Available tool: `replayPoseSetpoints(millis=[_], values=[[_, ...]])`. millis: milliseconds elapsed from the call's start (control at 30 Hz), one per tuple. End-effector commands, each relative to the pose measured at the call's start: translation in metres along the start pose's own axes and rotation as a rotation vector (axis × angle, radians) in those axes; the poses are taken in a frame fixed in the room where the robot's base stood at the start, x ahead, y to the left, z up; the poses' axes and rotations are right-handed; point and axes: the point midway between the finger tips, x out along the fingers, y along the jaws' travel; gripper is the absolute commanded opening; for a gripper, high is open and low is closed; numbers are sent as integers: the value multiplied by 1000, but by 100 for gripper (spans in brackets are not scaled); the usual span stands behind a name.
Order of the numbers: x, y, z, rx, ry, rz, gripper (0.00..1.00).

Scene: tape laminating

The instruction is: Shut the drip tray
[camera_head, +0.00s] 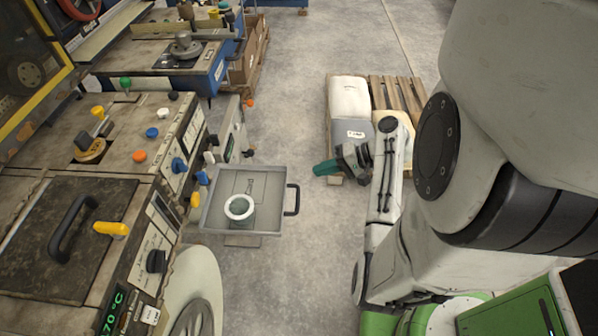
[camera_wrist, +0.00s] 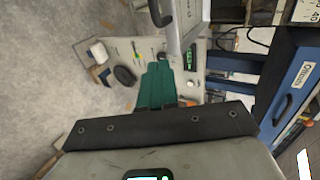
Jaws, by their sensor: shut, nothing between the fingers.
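The drip tray (camera_head: 268,192) is a shallow grey metal tray pulled out of the machine's side, with a black handle (camera_head: 292,199) on its right end. A white-rimmed round container (camera_head: 239,208) sits in it. My gripper (camera_head: 319,169) is shut and empty, its green fingers pointing left, above and to the right of the handle in the head view and apart from it. In the wrist view my green fingers (camera_wrist: 158,68) are together, and part of the tray (camera_wrist: 187,22) with its dark handle (camera_wrist: 159,11) shows beyond them at the top.
The worn machine (camera_head: 140,130) with knobs and levers fills the left. Wrapped white blocks (camera_head: 349,98) stand on a wooden pallet (camera_head: 405,92) behind my arm. A blue-fronted bench (camera_head: 218,68) is at the back. Bare concrete floor lies between tray and pallet.

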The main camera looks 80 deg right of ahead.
Motion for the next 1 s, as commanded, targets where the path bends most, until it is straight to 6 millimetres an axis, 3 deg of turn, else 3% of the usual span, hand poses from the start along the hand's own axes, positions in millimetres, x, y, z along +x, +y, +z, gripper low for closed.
replayPoseSetpoints(millis=[167,400,1000], values=[[35,0,1,2,-3,0,0],[60,-17,0,-1,-1,0,0],[70,-22,0,-1,-1,0,0]])
